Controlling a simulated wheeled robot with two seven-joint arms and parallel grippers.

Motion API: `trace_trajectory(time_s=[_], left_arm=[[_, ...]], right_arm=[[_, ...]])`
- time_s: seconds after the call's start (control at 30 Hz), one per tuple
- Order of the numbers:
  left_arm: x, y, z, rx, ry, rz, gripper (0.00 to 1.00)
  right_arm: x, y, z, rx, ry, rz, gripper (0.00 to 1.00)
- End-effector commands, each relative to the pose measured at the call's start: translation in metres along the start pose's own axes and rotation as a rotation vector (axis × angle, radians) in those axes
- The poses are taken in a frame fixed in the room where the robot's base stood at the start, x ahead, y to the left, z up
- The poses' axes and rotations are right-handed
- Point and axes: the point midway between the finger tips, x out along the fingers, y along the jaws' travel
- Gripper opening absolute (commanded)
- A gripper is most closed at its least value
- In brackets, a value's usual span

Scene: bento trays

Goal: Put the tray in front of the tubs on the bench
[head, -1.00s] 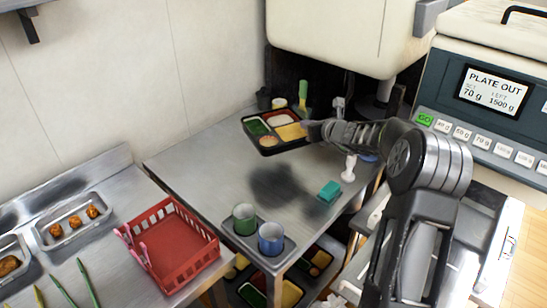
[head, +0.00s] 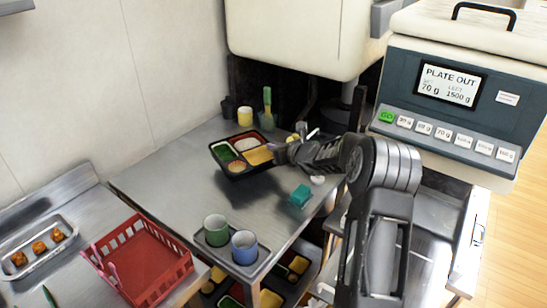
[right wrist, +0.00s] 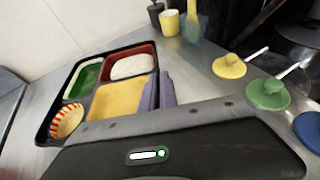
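A black bento tray (head: 248,173) with green, white, yellow and red-and-cream compartments hangs above the far part of the steel bench (head: 165,185), its shadow lying below it. My right gripper (head: 281,154) is shut on its right edge. In the right wrist view the fingers (right wrist: 156,92) clasp the tray's near-right side, and its left rim (right wrist: 53,106) shows clear. A green tub (head: 216,231) and a blue tub (head: 244,247) stand on a small dark tray at the bench's near end. My left gripper is out of view.
Yellow (right wrist: 230,66), green (right wrist: 268,94) and blue round knobbed pieces line the bench's right side. A yellow cup (head: 245,114) stands behind. A red basket (head: 138,262) is at left. Bench between tray and tubs is clear.

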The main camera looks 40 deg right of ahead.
Motion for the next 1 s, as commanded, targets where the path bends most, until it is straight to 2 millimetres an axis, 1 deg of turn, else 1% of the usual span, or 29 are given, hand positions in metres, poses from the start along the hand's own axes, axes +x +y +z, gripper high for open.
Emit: trace_trajectory(time_s=[0.07, 0.13, 0.3, 0.4, 0.67, 0.8, 0.83, 1.0], left_arm=[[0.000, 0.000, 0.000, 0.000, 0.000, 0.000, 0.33], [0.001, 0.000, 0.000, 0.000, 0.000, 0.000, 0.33], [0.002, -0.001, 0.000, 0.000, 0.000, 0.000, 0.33], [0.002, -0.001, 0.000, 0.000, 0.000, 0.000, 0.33], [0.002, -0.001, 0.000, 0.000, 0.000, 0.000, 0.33], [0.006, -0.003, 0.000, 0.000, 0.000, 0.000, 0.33], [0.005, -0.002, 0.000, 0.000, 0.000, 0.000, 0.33], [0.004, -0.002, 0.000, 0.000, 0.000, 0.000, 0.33]], right_arm=[[0.000, 0.000, 0.001, 0.000, -0.001, 0.000, 0.00], [0.002, 0.000, -0.003, 0.001, 0.000, 0.000, 0.00], [0.010, 0.000, -0.025, 0.002, 0.003, 0.000, 0.00], [0.014, 0.000, -0.033, 0.001, 0.000, 0.000, 0.00], [0.014, 0.000, -0.034, 0.001, -0.002, -0.001, 0.00], [0.016, 0.000, -0.037, 0.001, -0.002, -0.001, 0.00], [0.015, 0.000, -0.036, 0.000, 0.000, -0.001, 0.06], [0.015, 0.000, -0.036, 0.000, 0.000, -0.001, 0.20]])
